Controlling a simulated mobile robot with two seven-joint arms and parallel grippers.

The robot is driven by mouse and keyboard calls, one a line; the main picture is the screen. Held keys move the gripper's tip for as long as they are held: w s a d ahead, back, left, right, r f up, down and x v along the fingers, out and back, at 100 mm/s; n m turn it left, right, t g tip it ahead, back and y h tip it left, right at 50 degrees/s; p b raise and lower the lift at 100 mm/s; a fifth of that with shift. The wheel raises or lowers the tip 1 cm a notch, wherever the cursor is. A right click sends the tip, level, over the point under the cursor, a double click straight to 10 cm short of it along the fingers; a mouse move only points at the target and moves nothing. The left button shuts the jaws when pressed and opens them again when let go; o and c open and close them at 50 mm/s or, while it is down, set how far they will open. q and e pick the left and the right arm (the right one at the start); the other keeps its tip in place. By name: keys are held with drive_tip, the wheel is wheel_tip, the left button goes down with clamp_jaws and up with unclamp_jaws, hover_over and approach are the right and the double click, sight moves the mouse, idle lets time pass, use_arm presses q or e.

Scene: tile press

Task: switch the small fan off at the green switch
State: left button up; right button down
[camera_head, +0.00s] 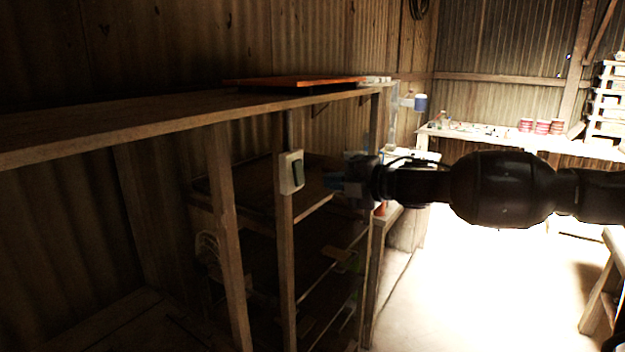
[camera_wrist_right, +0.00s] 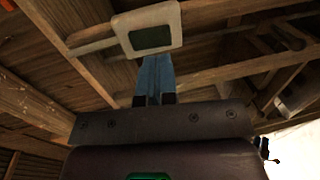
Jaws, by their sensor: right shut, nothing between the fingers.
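The switch (camera_head: 291,173) has a pale frame and a dark rocker, and is fixed to a thin wooden post. In the right wrist view the switch (camera_wrist_right: 150,37) shows a dark green rocker. My right gripper (camera_head: 329,182) is to the right of the switch in the head view, its fingers pointing toward it. In the wrist view its bluish fingers (camera_wrist_right: 154,62) are together and empty, just below the switch's frame; I cannot tell whether they touch it. I cannot make out the small fan for sure. My left gripper is not in view.
A long wooden shelf (camera_head: 150,112) runs above the switch, with an orange-brown board (camera_head: 290,81) on top. Wooden posts (camera_head: 229,240) and dark lower shelves stand close around it. A bright bench (camera_head: 470,134) with red stacks is at the back right. The floor (camera_head: 470,290) there is clear.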

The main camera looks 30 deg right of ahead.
sight(303, 178)
drive_tip(key=shift+p+x, duration=0.6)
drive_tip(key=shift+x, duration=2.05)
drive_tip(key=shift+a, duration=0.1)
drive_tip(key=b, duration=0.3)
drive_tip(key=shift+w+a+f+t+y, duration=0.15)
drive_tip(key=shift+f+t+y, duration=0.25)
drive_tip(key=shift+r, duration=0.4)
